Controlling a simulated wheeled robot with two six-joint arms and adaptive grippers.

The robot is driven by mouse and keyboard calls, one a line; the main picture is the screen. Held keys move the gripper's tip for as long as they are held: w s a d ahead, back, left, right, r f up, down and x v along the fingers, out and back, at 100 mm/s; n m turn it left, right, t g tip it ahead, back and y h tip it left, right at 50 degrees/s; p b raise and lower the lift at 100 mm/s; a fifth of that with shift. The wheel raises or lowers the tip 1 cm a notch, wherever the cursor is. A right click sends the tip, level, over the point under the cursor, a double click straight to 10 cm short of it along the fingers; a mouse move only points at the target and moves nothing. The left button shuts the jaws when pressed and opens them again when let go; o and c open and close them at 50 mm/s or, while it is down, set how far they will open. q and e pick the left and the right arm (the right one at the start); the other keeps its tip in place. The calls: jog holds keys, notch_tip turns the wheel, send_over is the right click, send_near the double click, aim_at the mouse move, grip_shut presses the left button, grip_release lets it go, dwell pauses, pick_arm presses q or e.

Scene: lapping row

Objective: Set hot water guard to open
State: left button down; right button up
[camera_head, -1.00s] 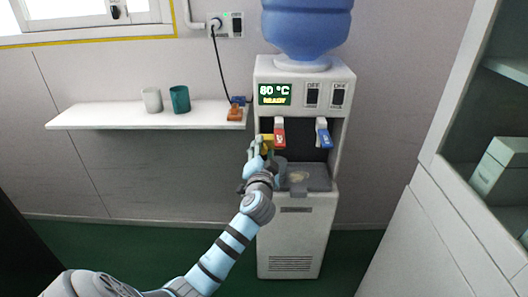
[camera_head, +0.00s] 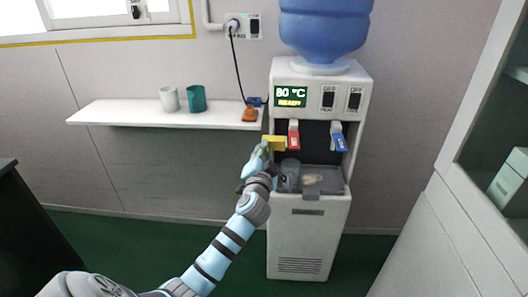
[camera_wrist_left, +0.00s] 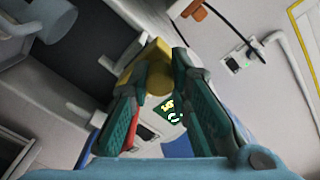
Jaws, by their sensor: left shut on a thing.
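The water dispenser (camera_head: 310,225) stands against the wall, its display reading 80 °C and READY. A yellow piece, the hot water guard (camera_head: 277,142), sticks out to the left of the red hot tap (camera_head: 293,136). My left gripper (camera_head: 266,150) is at its left end. In the left wrist view, my left gripper (camera_wrist_left: 160,75) is shut on the yellow guard (camera_wrist_left: 150,68), and its fingers partly hide it. The blue tap (camera_head: 338,138) is to the right. My right gripper is not in view.
A grey cup (camera_head: 290,170) stands on the drip tray (camera_head: 325,182) below the red tap. A white shelf (camera_head: 130,113) at left holds a white mug (camera_head: 169,98), a teal mug (camera_head: 197,98) and an orange item (camera_head: 250,114). Cabinets (camera_head: 425,245) stand at right.

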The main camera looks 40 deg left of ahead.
pick_arm(q)
jog(key=c, duration=1.4)
grip_release()
jog(key=shift+a, duration=0.2)
jog(key=shift+c, duration=0.2)
jog(key=shift+d, duration=0.1)
jog(key=shift+s+d, duration=0.1)
jog(key=v, duration=1.1)
jog(key=shift+s, duration=0.4)
jog(key=shift+d, duration=0.15)
